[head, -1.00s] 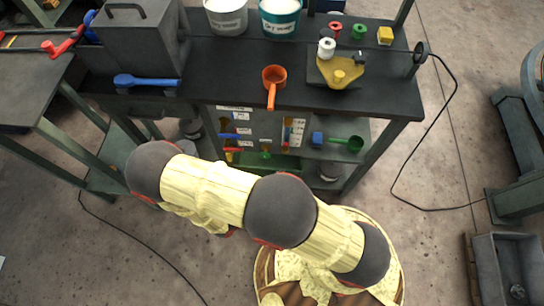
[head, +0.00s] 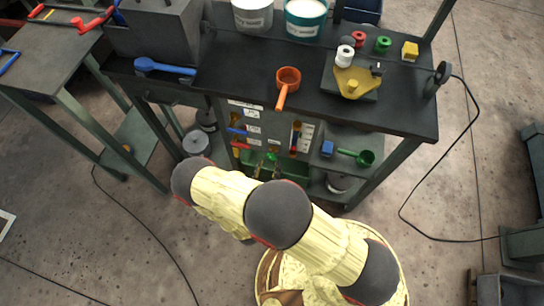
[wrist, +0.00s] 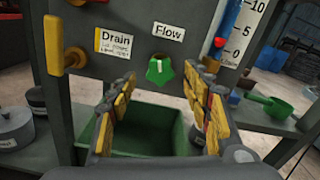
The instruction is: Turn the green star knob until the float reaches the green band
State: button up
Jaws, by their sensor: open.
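The green star knob (wrist: 160,70) sits on the grey panel below the "Flow" label in the wrist view. It also shows small in the head view (head: 271,157). My gripper (wrist: 161,88) is open, its yellow-padded fingers to the left and right in front of the panel. The knob appears between and just beyond the fingertips, with no contact visible. The gauge tube (wrist: 226,20) stands right of the knob beside a scale marked 0, 5 and 10. Blue and red parts show on it, but I cannot tell which is the float. I cannot make out the green band.
A green bin (wrist: 150,128) sits below the knob. A yellow "Drain" handle (wrist: 55,60) is on the left of the panel. A green scoop (wrist: 270,106) lies on the shelf to the right. The bench top (head: 225,75) overhangs the panel.

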aim_at(271, 158)
jog(key=shift+b+x, duration=0.5)
jog(key=shift+x, duration=2.05)
jog(key=shift+c, duration=0.8)
jog(key=c, duration=1)
